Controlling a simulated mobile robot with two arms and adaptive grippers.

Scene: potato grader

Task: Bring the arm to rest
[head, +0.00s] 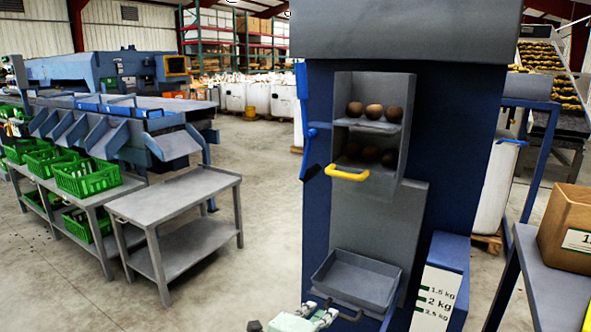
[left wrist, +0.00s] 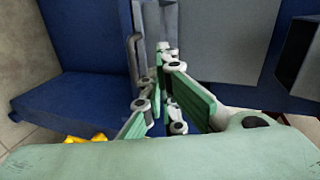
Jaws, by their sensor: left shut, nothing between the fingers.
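My left gripper (head: 328,314) shows at the bottom edge of the head view, pale green and grey, in front of the blue machine (head: 325,220) and just below its grey tray (head: 357,283). In the left wrist view the gripper (left wrist: 160,62) has its green-padded fingers drawn together, with nothing between them. Blue and grey machine panels lie beyond the fingertips. Most of the left arm is out of the head view. My right gripper is not in view.
Brown potatoes (head: 374,111) lie on two shelves of the machine, by a yellow handle (head: 347,174). A grey table (head: 172,196) and green crates (head: 87,178) stand at left. A cardboard box (head: 568,225) sits on a bench at right. Open floor lies between table and machine.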

